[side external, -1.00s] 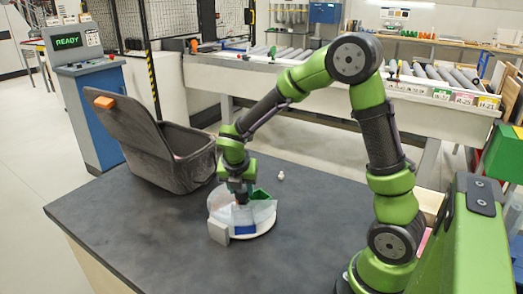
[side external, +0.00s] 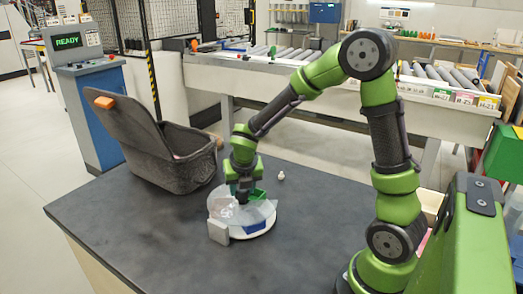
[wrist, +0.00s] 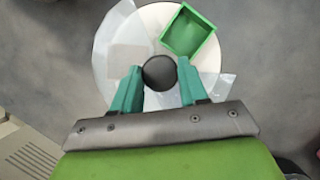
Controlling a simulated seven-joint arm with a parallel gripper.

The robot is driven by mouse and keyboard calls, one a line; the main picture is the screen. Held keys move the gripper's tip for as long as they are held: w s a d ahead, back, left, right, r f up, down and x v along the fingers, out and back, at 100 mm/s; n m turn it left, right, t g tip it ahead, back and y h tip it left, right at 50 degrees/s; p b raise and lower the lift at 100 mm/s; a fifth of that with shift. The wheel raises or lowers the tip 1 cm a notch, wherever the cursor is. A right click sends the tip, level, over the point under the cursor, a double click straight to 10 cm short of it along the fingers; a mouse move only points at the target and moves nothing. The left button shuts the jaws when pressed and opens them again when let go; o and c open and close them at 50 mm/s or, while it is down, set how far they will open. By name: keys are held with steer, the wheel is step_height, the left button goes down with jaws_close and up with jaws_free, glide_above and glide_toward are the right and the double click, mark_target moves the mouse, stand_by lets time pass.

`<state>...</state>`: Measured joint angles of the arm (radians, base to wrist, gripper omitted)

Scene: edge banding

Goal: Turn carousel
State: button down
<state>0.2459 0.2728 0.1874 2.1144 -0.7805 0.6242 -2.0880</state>
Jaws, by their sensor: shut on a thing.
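The carousel is a round white turntable (side external: 262,233) on the dark table, with clear panels (side external: 221,203) standing on it. A green open box (side external: 258,194) sits on its far side and a blue piece (side external: 254,227) on its near side. In the wrist view the white disc (wrist: 150,18), the green box (wrist: 188,32) and a dark round knob (wrist: 159,73) at the centre show. My gripper (wrist: 158,82) has its teal fingers on both sides of the knob, shut on it. In the side view my gripper (side external: 243,195) reaches down over the disc's middle; the knob is mostly hidden there.
A grey block (side external: 218,232) stands at the turntable's near left edge. A dark grey bin (side external: 185,163) with a raised lid stands behind left. A small white item (side external: 281,176) lies behind right. The dark tabletop (side external: 150,235) is clear at front and right.

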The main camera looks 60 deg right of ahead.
steer(key=c, duration=0.6)
jaws_free()
steer(key=v, duration=1.7)
